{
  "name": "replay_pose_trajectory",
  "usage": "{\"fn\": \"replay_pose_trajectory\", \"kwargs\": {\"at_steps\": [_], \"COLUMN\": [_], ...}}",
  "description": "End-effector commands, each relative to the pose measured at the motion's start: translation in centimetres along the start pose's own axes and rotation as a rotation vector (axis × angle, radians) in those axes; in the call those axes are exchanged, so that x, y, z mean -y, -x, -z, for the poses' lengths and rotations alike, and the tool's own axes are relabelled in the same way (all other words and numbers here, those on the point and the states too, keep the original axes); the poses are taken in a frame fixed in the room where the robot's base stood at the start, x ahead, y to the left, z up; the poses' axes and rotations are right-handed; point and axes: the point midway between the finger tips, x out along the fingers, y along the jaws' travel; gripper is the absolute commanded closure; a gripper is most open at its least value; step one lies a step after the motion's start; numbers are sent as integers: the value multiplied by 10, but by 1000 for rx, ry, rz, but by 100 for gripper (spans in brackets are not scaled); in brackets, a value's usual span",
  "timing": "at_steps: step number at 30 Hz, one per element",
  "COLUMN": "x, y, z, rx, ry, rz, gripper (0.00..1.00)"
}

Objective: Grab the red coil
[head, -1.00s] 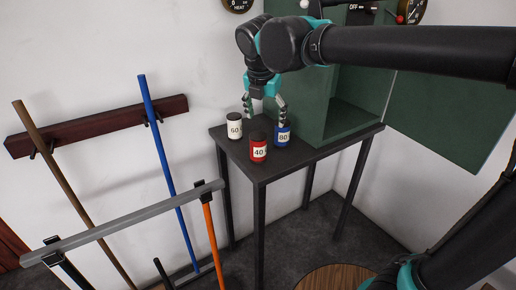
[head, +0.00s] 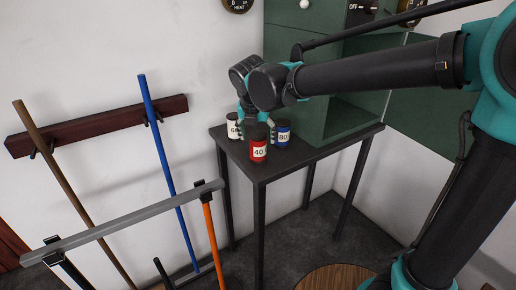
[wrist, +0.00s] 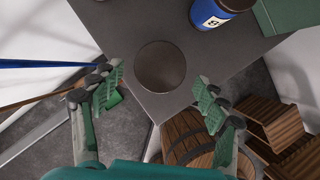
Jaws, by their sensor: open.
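The red coil (head: 258,152), labelled 40 with a dark top, stands upright at the table's front corner. In the wrist view only its round dark top (wrist: 160,62) shows, roughly between and slightly beyond the fingertips. My gripper (head: 257,130) is open and points down just above and behind the red coil in the head view. In the wrist view my gripper (wrist: 160,80) has a finger on each side of the coil, apart from its top. No hold on the coil shows.
A white coil (head: 233,132) labelled 60 stands behind left, partly hidden by my gripper. A blue coil (head: 282,133) labelled 80 stands close at right. A barrel (wrist: 190,135) shows below the table edge.

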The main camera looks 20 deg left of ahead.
Motion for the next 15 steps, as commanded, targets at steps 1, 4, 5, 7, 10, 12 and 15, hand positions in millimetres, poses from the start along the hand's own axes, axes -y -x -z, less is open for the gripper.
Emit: {"fn": "replay_pose_trajectory", "kwargs": {"at_steps": [1,4,5,7,10,12,15], "x": [0,-1,-1,-2,-2,-2,-2], "y": [-2,-12,-16,-27,-41,-48,-53], "z": [0,1,1,2,3,3,3], "rx": [0,0,0,0,0,0,0], "ry": [0,0,-1,-1,-1,-1,-1], "rz": [0,0,0,0,0,0,0], "gripper": [26,26,26,26,26,26,26]}}
